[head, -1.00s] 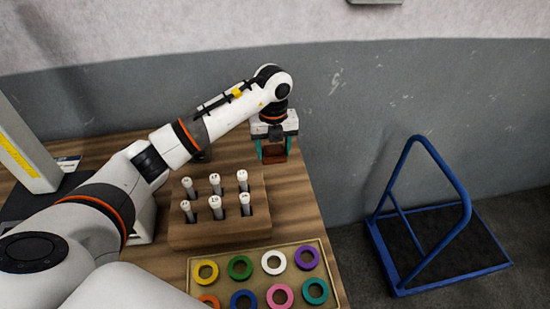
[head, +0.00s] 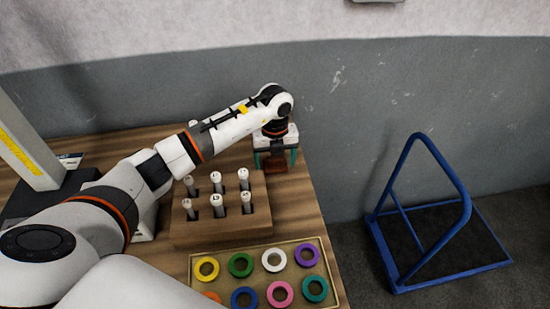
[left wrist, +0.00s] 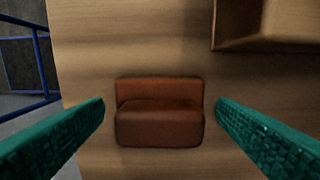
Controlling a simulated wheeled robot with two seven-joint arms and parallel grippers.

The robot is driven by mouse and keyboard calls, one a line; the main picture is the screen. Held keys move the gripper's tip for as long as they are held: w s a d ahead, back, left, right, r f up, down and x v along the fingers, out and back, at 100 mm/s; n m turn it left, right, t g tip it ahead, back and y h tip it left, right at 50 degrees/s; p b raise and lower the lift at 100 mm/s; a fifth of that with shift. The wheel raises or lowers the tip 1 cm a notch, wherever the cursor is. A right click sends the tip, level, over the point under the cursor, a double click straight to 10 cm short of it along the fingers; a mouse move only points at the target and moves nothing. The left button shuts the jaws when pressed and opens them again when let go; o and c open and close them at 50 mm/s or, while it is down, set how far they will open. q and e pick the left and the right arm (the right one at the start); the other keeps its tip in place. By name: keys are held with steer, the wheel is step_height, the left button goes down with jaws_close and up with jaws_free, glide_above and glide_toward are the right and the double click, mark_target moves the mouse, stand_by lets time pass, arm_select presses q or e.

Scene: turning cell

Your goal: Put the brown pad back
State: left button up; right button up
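The brown pad (left wrist: 160,125) lies on the wooden table in the left wrist view, a small reddish-brown block with a stepped top. In the head view the brown pad (head: 276,167) shows partly below my left gripper (head: 276,158), near the table's far right edge. In the left wrist view the teal fingers of my left gripper (left wrist: 160,118) are spread wide, one on each side of the pad with a gap to both. It is open and holds nothing. My right gripper is in neither view.
A wooden block (head: 220,232) with several white-topped pins stands nearer on the table. A tray (head: 262,270) of coloured rings lies in front of it. The table's right edge is close to the pad. A blue-framed cart (head: 398,291) stands on the floor at right.

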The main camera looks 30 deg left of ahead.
mark_target(275, 158)
arm_select(q)
steer(key=shift+r, duration=0.45)
step_height(275, 158, up, 11)
steer(key=b, duration=0.2)
steer(key=shift+r+b, duration=0.2)
steer(key=shift+b, duration=0.15)
steer(key=shift+f, duration=0.1)
